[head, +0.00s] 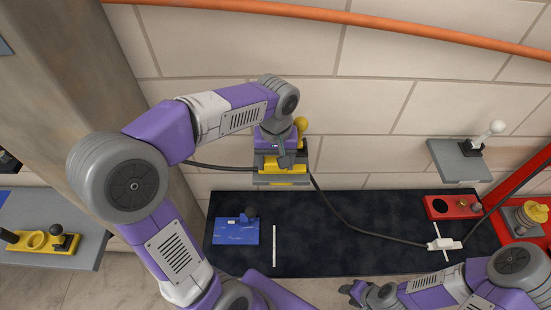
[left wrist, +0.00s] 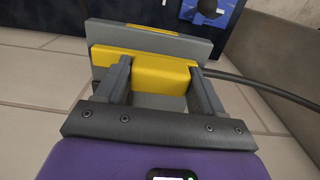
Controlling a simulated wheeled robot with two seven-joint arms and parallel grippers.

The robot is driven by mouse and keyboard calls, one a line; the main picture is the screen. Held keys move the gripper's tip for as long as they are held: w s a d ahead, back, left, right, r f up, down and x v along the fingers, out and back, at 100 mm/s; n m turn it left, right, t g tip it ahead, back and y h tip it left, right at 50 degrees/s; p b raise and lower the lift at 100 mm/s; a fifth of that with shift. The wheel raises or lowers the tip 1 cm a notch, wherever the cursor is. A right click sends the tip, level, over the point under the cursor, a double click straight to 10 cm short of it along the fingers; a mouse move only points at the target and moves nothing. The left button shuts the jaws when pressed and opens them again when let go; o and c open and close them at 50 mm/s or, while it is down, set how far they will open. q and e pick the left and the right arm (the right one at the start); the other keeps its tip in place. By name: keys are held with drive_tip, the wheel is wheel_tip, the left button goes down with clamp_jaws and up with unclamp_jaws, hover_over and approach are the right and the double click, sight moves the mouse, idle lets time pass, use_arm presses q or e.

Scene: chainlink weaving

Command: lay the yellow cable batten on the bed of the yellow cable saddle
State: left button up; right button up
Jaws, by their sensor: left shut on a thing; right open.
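My left gripper (head: 284,163) is shut on the yellow cable batten, a yellow block (left wrist: 162,75) between its two fingers in the left wrist view. The yellow cable saddle, with a yellow ball knob (head: 301,122), is on a grey wall shelf (head: 262,182). The gripper and batten are right at the saddle and cover most of it in the head view. In the left wrist view a yellow strip (left wrist: 150,29) shows on the grey plate beyond the batten. I cannot tell whether the batten touches the bed. My right gripper (head: 353,292) is open and empty at the bottom.
A dark cable (head: 345,220) runs from the batten area to a white fitting (head: 443,244) on the dark table (head: 330,250). A blue block (head: 236,232), a white strip (head: 274,246) and a red block (head: 452,206) lie there. Another grey shelf (head: 447,160) is right.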

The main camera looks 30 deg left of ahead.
use_arm(q)
drive_tip(key=o, duration=1.2)
drive_tip(key=shift+c, duration=0.2)
wheel_tip(320, 180, up, 8)
drive_tip(key=shift+f+p, duration=0.25)
drive_tip(key=shift+p, duration=0.1)
